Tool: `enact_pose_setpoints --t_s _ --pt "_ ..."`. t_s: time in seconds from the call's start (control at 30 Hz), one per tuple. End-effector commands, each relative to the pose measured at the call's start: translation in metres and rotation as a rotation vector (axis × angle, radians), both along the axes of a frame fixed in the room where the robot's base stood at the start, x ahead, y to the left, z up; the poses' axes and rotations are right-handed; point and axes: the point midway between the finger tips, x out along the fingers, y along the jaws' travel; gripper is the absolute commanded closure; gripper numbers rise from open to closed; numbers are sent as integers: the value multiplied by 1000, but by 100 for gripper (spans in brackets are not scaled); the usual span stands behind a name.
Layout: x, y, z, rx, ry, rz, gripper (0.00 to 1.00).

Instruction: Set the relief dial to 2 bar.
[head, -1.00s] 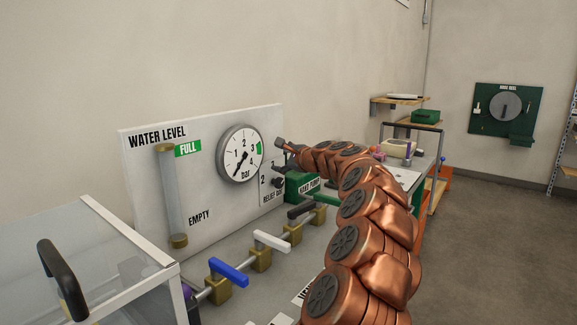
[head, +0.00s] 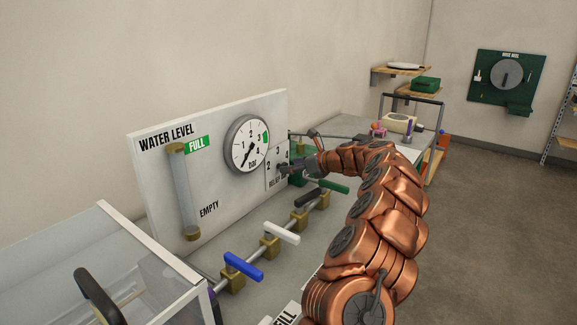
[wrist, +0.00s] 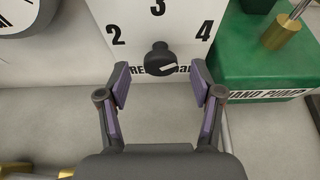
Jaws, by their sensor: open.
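The relief dial is a black knob (wrist: 160,60) on a white plate (wrist: 185,30) marked 2 at left, 3 at top and 4 at right. A white mark on the knob slants up to the right, on the side of the 4. My gripper (wrist: 160,76) is open, its purple-padded fingers to the left and right of the knob, slightly below it. It does not visibly touch the knob. In the head view my gripper (head: 291,168) is at the dial plate and partly hides the knob. The dial's lower label is partly covered.
A round pressure gauge (head: 247,143) is left of the dial; its needle points down-left. The green hand pump (wrist: 265,60) stands close on the right. Valves with blue (head: 242,265), white (head: 282,232) and black (head: 308,197) handles line the bench in front.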

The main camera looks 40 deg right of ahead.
Motion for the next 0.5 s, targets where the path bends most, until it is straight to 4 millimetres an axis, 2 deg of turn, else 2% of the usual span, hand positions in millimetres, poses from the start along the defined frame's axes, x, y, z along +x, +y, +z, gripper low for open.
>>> enact_pose_setpoints --t_s 0.2,0.5 --pt "19 7 -9 1 2 1 34" --pt "25 8 -11 0 0 -1 34"
